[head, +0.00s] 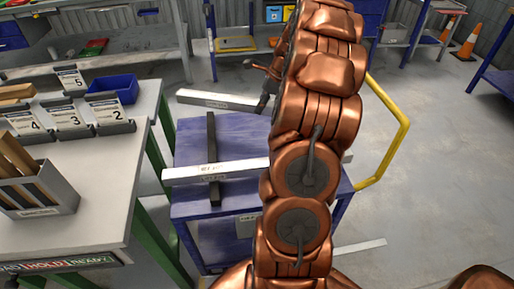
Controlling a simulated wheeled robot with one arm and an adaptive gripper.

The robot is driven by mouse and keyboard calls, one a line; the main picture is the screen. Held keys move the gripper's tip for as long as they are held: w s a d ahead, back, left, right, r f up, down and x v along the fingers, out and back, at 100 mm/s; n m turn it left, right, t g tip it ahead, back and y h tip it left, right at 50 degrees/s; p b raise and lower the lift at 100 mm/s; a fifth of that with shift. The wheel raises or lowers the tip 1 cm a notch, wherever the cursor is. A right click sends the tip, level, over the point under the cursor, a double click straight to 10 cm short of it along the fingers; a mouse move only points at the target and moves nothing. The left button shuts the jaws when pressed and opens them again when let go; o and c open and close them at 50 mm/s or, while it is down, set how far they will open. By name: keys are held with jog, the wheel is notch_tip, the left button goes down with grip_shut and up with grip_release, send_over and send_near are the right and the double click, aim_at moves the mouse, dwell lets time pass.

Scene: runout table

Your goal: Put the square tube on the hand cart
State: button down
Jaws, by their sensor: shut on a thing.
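The hand cart (190,145) has a blue top and a yellow push handle (402,150) on the right. My arm hides the cart's middle.
A grey table (110,165) on the left holds number cards, a blue bin (112,88) and a box of strips (40,195). Another pale bar (360,247) shows low beside the cart. Orange cones (467,42) stand far right. The floor to the right is clear.

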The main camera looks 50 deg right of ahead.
notch_tip(320, 180, down, 10)
jog(key=shift+r+p, duration=0.15)
jog(key=shift+p, duration=0.3)
jog(key=c, duration=0.7)
grip_release()
jog(key=shift+o, duration=0.2)
